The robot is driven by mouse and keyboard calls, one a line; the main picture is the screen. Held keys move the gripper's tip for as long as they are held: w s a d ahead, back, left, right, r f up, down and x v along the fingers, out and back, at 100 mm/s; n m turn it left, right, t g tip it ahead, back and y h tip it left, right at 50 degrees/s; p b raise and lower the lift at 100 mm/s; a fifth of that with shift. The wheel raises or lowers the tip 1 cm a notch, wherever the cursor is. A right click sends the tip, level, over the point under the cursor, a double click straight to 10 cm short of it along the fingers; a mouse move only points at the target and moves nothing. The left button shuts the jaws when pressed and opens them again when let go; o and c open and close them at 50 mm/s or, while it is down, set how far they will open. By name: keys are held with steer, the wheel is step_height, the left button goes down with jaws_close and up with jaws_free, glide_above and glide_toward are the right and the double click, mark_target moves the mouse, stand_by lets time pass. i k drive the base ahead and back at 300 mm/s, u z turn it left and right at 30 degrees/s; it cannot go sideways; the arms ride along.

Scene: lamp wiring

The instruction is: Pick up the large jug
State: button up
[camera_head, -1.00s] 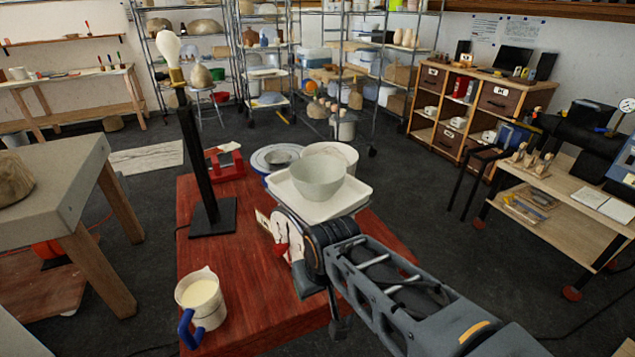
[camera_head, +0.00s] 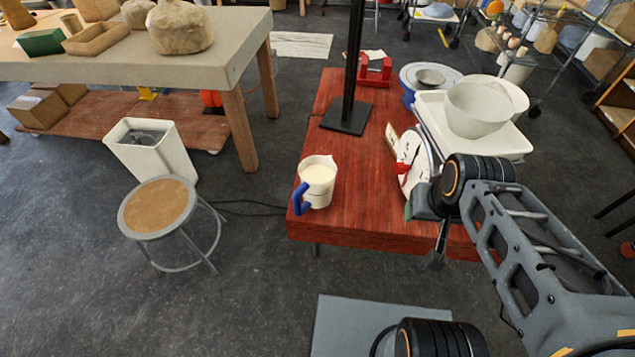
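The large jug (camera_head: 319,178) is a white, slightly translucent jug with cream-coloured contents and a blue handle. It stands upright near the front left corner of the red wooden table (camera_head: 352,219). The handle points to the lower left. My gripper (camera_head: 424,222) is to the right of the jug, near the table's front right part, and apart from it. Its fingers are small and partly hidden by my wrist, so I cannot tell whether they are open or shut.
A black lamp stand (camera_head: 347,115) rises behind the jug. A scale (camera_head: 413,160) with a white tray and pale bowl (camera_head: 478,108) stands behind my gripper. A stool (camera_head: 157,207) and white bin (camera_head: 150,150) stand at left. The floor in front of the table's left end is clear.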

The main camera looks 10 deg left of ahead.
mark_target(316, 173)
steer(key=u, duration=3.3)
steer(key=k, duration=0.8)
steer(key=z, duration=1.15)
steer(key=i, duration=0.5)
steer(key=u, duration=0.05)
